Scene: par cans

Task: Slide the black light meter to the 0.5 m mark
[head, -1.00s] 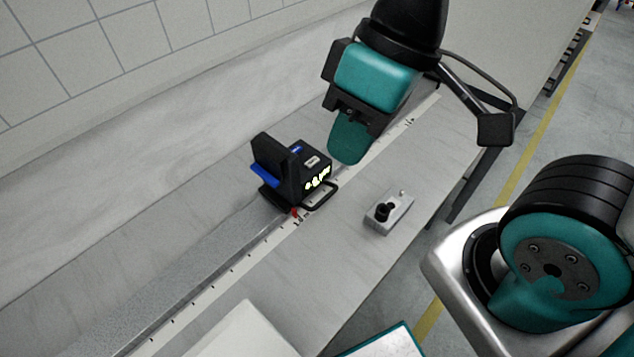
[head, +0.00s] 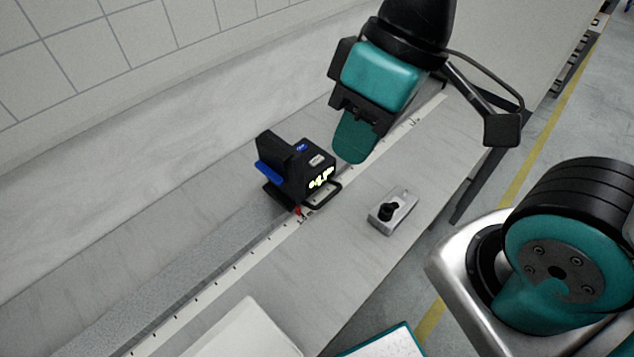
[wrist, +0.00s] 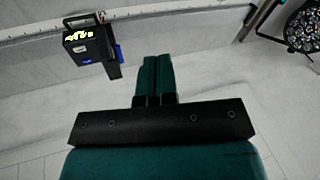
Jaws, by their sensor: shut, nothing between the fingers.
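The black light meter (head: 300,165) sits on the grey rail (head: 205,270) in the head view, with a lit display, a blue part on its left and a wire-like loop at its front. A red pointer (head: 298,211) at its base lies against the white scale strip (head: 225,275), near a printed mark that is too small to read surely. My gripper (head: 350,150) is shut and empty, to the right of the meter and apart from it. In the wrist view the meter (wrist: 90,45) is at upper left of my shut fingers (wrist: 157,75).
A small grey box with a black knob (head: 393,210) stands on the bench in front of the rail. A white block (head: 245,330) and a teal-edged sheet (head: 385,345) are at the bottom. A round multi-lens lamp (wrist: 303,28) shows at the wrist view's right.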

